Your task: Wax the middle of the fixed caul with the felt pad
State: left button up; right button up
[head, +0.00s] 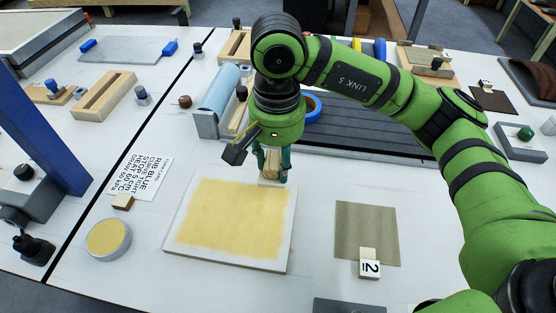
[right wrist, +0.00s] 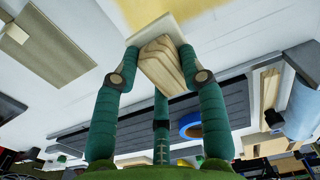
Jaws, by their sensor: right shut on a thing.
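The fixed caul (head: 285,255) is a pale square board lying flat in front of me. A yellow wax film covers its middle, with patchy edges and a pale bare border. My right gripper (head: 272,160) is shut on the wooden handle of the felt pad (right wrist: 165,62) at the caul's far edge, right of centre. The pad's cream face (right wrist: 128,40) is turned down at the caul; I cannot tell whether it touches. The yellow film also shows at the top of the right wrist view. My left gripper is not in view.
A round tin of yellow wax (head: 108,237) stands left of the caul, near a printed card (head: 142,178). A brown-grey sheet with a "2" tag (head: 369,263) lies to the right. Behind are a blue roll (head: 220,88) and a dark ribbed bed (head: 350,125).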

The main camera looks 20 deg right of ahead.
jog(key=shift+w+r+p, duration=0.15)
jog(key=shift+r+p, duration=0.15)
jog(key=shift+r, duration=0.55)
jog(key=shift+r+p, duration=0.4)
jog(key=shift+r, duration=0.45)
